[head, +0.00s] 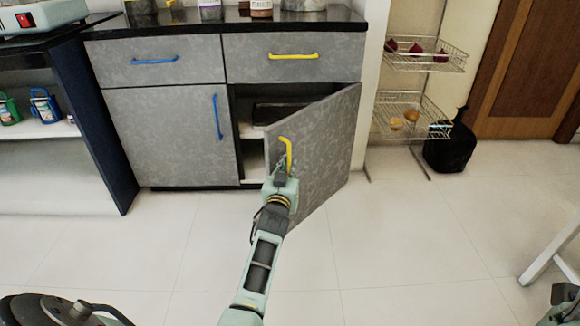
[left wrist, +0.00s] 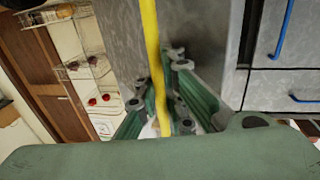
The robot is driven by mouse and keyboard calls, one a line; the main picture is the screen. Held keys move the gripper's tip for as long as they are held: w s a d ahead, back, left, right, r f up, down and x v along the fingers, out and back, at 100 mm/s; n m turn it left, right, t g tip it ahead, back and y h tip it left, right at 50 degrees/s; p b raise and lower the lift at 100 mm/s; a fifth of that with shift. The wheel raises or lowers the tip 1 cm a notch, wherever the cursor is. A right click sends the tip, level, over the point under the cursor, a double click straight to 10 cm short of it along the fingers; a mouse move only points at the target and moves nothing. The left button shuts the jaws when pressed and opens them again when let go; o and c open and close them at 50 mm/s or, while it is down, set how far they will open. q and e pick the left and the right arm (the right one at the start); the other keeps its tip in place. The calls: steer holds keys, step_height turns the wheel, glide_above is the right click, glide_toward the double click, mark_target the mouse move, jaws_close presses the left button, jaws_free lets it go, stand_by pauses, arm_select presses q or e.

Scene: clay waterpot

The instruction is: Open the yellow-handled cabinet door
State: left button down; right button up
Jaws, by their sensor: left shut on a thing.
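The grey cabinet door (head: 318,150) with a yellow vertical handle (head: 289,155) stands partly open, swung out toward me with its hinge side at the right. Part of the dark cabinet inside (head: 250,118) shows behind it. My left gripper (head: 283,168) is shut on the lower part of the yellow handle. In the left wrist view the yellow handle (left wrist: 152,60) runs down between the green fingers of my left gripper (left wrist: 165,105). At the head view's lower right corner a small piece of my other arm shows, but its gripper does not.
A closed door with a blue handle (head: 218,117) is left of the opening. Closed drawers with a blue handle (head: 155,60) and a yellow handle (head: 293,56) are above. A wire rack (head: 412,118) and black bag (head: 452,143) stand right. The tiled floor in front is mostly clear.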

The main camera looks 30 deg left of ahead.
arm_select(q)
steer(key=shift+s+a+f, duration=0.2)
steer(key=shift+a+f, duration=0.05)
steer(key=shift+f, duration=0.05)
steer(key=c, duration=2.3)
jaws_free()
steer(key=shift+o, duration=0.9)
steer(key=shift+s+a+r, duration=0.15)
steer(key=shift+s+r, duration=0.05)
steer(key=shift+s, duration=0.05)
steer(key=shift+w, duration=0.1)
steer(key=shift+d, duration=0.2)
steer(key=v, duration=1.2)
steer(key=shift+r, duration=0.1)
